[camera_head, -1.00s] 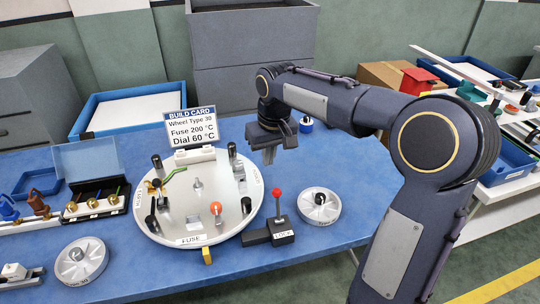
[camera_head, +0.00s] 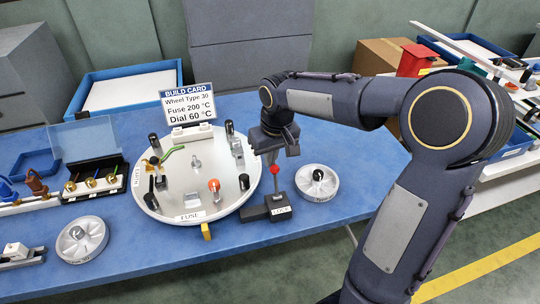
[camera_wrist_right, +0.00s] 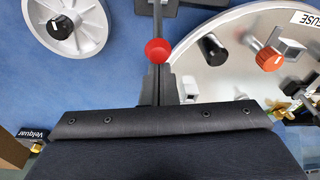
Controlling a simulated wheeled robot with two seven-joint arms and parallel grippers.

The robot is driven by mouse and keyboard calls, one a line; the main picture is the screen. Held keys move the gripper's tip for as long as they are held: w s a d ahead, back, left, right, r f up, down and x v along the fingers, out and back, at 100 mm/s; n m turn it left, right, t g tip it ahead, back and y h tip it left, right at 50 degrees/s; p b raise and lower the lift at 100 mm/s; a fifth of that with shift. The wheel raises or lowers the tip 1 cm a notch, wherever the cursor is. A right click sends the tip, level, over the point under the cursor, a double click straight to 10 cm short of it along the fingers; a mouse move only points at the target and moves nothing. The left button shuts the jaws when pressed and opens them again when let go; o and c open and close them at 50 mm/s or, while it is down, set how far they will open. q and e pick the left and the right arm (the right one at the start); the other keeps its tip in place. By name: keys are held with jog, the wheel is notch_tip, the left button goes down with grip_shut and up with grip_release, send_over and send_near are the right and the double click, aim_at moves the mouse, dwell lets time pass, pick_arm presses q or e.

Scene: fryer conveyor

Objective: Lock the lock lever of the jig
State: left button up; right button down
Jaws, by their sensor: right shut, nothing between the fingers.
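The lock lever has a red ball knob (camera_head: 274,170) on a thin grey rod. It stands upright from a black base block (camera_head: 262,210) with a white label, at the right front edge of the round white jig plate (camera_head: 222,205). My right gripper (camera_head: 271,162) is shut and empty, pointing down just at the knob. In the right wrist view the red knob (camera_wrist_right: 158,50) lies just beyond the shut fingertips (camera_wrist_right: 158,72); I cannot tell whether they touch. My left gripper is not in view.
A spoked wheel (camera_head: 317,183) lies right of the lever, another (camera_head: 82,240) at the left front. Pegs and an orange-topped knob (camera_head: 214,186) stand on the plate. A build card (camera_head: 189,106) stands behind it. Blue table is bare right of the wheel.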

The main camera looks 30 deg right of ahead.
jog(key=shift+s+a+r+t+b, duration=0.2)
jog(key=shift+s+t+b, duration=0.55)
jog(key=shift+b, duration=0.65)
jog(key=s+a+f+t+h+b, duration=0.1)
jog(key=s+t+b, duration=0.9)
jog(key=b, duration=1.6)
jog(key=shift+a+t+h+b, duration=0.45)
jog(key=shift+a+h, duration=0.25)
jog(key=shift+h, duration=0.2)
jog(key=shift+n, duration=0.3)
